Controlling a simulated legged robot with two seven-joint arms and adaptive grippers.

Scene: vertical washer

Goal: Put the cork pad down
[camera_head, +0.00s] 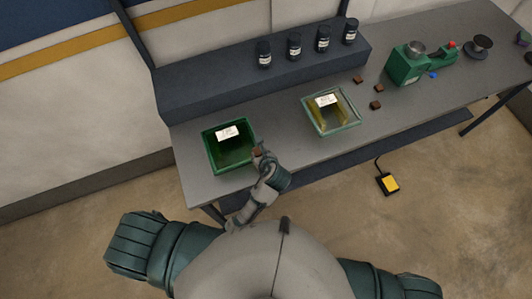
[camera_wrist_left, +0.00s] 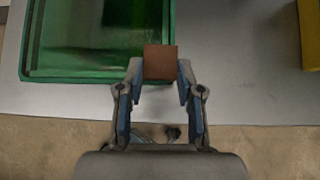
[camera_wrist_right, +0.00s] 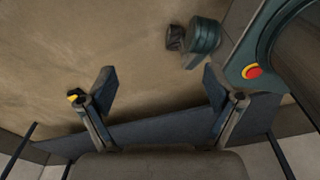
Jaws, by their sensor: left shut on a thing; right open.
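My left gripper (camera_head: 258,154) is shut on a small brown cork pad (camera_wrist_left: 160,62). In the left wrist view the square pad sits between the two fingertips, over the near right corner of a green bin (camera_wrist_left: 98,72). In the head view the pad is small and partly hidden by the fingers, at the right edge of the green bin (camera_head: 215,163). I cannot tell how high the pad is above the table. My right gripper (camera_wrist_right: 158,85) is open and empty, over bare floor; it is not visible in the head view.
A clear-walled bin (camera_head: 347,126) with yellowish contents stands to the right. Several brown pads (camera_head: 376,105) lie beyond it, near a green device (camera_head: 405,68). Dark jars (camera_head: 294,47) stand on a raised shelf. The grey table (camera_head: 285,137) is bare between the bins.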

